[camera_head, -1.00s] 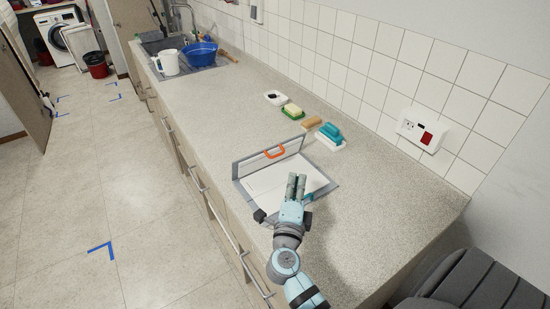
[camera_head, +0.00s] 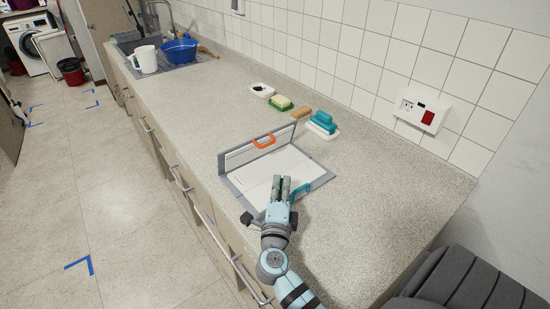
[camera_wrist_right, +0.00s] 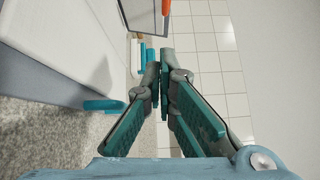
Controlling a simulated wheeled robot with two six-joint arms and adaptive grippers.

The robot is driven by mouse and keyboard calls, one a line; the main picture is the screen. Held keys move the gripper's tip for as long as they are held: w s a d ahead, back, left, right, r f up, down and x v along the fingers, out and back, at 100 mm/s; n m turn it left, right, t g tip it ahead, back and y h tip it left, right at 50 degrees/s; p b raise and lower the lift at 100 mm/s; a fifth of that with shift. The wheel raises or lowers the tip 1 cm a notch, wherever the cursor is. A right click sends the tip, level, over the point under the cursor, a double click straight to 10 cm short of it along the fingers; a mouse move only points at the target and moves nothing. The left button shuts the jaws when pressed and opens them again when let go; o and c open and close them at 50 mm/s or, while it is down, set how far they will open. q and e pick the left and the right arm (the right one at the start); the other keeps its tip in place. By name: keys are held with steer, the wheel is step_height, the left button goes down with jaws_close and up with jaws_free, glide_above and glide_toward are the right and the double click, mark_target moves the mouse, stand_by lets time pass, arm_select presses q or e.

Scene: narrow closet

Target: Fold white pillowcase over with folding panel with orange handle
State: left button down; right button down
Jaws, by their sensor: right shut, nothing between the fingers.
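The folding board (camera_head: 228,184) is grey and lies on the counter. The panel edge and orange handle (camera_wrist_right: 166,7) show at the top of the right wrist view. The white pillowcase (camera_head: 254,179) lies on the board, flat as far as I can see. My right gripper (camera_head: 281,181) is shut and empty, over the near part of the board and apart from the orange handle. It also shows in the wrist view (camera_wrist_right: 164,55). My left gripper is not in view.
A teal handle (camera_head: 301,191) is at the board's right side. Beyond the board are a teal sponge or brush (camera_head: 323,122), a wooden brush (camera_head: 301,113), a soap dish (camera_head: 281,103) and a white dish (camera_head: 262,90). The counter on the right is clear. A dark chair (camera_head: 470,285) stands lower right.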

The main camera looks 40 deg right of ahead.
steer(key=x, duration=0.9)
steer(key=shift+r+b, duration=0.1)
steer(key=shift+b, duration=0.2)
steer(key=w, duration=0.2)
steer(key=shift+w+a+b, duration=0.1)
steer(key=shift+w+b, duration=0.2)
steer(key=shift+b, duration=0.1)
steer(key=shift+w+a+r, duration=0.1)
steer(key=shift+w, duration=0.4)
